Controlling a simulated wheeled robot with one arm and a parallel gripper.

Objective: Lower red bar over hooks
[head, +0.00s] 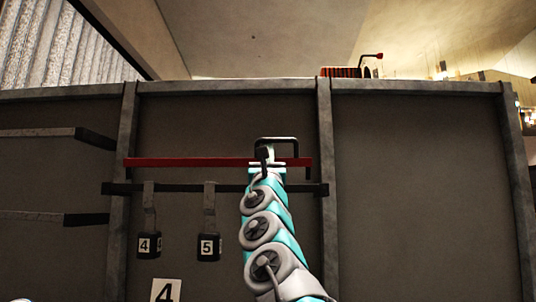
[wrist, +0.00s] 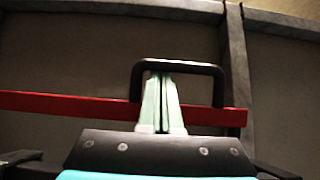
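The red bar (head: 190,162) lies level across the dark wall panel, just above a black rail (head: 175,188). It also crosses the wrist view (wrist: 65,104). A black bracket-shaped handle (head: 284,139) rises from its right part, also large in the wrist view (wrist: 205,67). My gripper (wrist: 160,78) has its pale green fingers together, between the handle's two legs with the tips at its top bar. I see nothing between the fingers; exact contact is unclear. In the head view my gripper (head: 265,157) overlaps the bar.
Grey posts (head: 324,150) divide the wall. Black-ended arms (head: 95,138) jut in at the left. A white "4" label (head: 166,290) is below the tags. My arm hides the rail's right middle. The right panel (head: 420,190) is bare.

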